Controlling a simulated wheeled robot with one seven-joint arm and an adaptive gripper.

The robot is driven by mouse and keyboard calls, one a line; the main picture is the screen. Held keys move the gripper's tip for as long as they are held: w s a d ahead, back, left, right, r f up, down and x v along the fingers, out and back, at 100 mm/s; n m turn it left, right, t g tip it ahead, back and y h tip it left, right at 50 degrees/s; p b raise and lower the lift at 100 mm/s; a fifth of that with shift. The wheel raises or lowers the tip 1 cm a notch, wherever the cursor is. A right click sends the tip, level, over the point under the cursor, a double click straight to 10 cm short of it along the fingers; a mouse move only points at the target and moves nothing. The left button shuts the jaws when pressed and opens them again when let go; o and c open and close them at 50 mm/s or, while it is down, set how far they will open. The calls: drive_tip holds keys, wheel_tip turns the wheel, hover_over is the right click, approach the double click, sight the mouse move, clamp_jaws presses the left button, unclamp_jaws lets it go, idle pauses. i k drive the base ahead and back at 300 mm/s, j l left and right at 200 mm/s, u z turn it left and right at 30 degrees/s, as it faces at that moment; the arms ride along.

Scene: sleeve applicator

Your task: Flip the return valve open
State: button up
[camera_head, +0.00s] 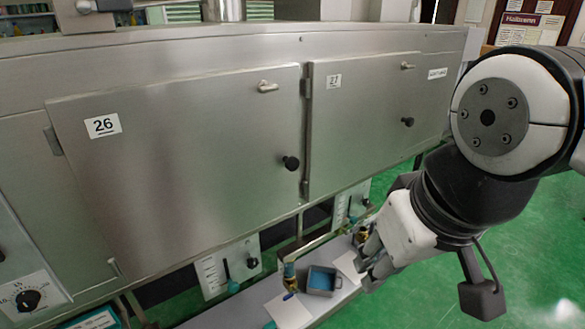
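A brass valve (289,273) sits on a pipe below the steel cabinet, with a small blue part (288,296) at its lower end. A second brass fitting (362,236) shows farther right, partly hidden by my gripper. I cannot tell from the picture which one is the return valve. My gripper (367,264) is at the lower right, to the right of the first valve and close in the picture to the second fitting. Its fingers point down and left. They are small and overlap, so I cannot tell how far apart they are or whether they touch anything.
The steel cabinet doors numbered 26 (180,170) and 27 (360,120) stand above the valves. A grey bin with blue contents (321,281) and paper sheets (288,311) lie on a low shelf. Control panels (228,268) hang under the cabinet. Green floor (530,250) is open at right.

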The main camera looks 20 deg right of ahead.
sight(356, 228)
drive_tip(key=z, duration=0.6)
drive_tip(key=i+l+u, duration=0.15)
drive_tip(key=l, duration=0.15)
drive_tip(key=i+l+u, duration=0.1)
drive_tip(key=l, duration=0.25)
drive_tip(key=j+z, duration=0.45)
drive_tip(key=j, duration=0.85)
